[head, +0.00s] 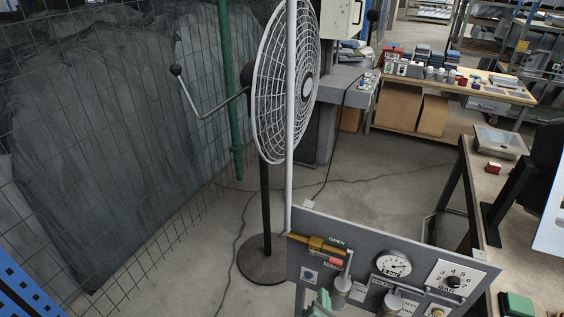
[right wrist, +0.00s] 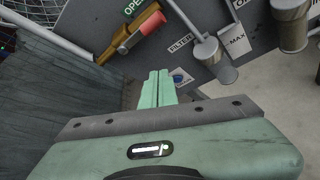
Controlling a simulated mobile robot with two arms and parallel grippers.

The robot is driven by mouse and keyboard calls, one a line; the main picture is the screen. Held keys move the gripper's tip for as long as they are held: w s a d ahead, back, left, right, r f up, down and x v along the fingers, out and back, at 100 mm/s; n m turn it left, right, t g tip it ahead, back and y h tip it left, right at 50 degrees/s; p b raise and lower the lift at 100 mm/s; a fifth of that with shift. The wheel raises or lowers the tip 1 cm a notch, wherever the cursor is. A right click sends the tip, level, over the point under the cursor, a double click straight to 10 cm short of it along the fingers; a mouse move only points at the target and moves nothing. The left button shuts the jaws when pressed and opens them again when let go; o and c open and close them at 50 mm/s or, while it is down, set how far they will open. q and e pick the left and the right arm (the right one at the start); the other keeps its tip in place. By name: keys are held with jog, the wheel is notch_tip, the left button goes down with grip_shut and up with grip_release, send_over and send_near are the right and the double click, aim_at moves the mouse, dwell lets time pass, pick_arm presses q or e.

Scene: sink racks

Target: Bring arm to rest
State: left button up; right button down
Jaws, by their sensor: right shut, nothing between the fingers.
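My right gripper (head: 323,302) shows as pale green fingers at the bottom of the head view, in front of the lower left of a grey control panel (head: 362,250). In the right wrist view its two fingers (right wrist: 157,90) are shut together with nothing between them. They point toward the panel (right wrist: 100,22), below a yellow handle with a red part (right wrist: 130,33). I cannot tell whether the fingertips touch the panel. My left gripper is not in view.
The panel carries a round gauge (head: 393,263), a numbered dial (head: 453,281) and grey cylinders on levers. A large fan (head: 285,80) stands behind it. Wire mesh (head: 90,150) lines the left. A workbench (head: 488,185) stands at right. Open floor (head: 205,262) lies left of the fan base.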

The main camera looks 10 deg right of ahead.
jog(key=s+d+f+m+g+y+b, duration=0.1)
jog(key=s+f+m+g, duration=0.25)
jog(key=s+f, duration=0.65)
jog(key=s+d+f+m+g+y+b, duration=0.1)
jog(key=s+d+f+m+g, duration=0.3)
jog(key=f, duration=1)
jog(key=s+f+m+g, duration=0.1)
jog(key=s+f+m, duration=0.3)
jog(key=s, duration=0.4)
jog(key=s+f+m+g+y, duration=0.1)
jog(key=s+f+m, duration=0.3)
jog(key=s, duration=0.5)
jog(key=s+f+m+g+b, duration=0.1)
jog(key=s+f+m+g, duration=0.1)
jog(key=s+f+m, duration=0.3)
jog(key=s+m, duration=0.2)
jog(key=s, duration=0.2)
jog(key=shift+s+a+y, duration=0.15)
jog(key=shift+a+y, duration=0.1)
jog(key=shift+y, duration=0.05)
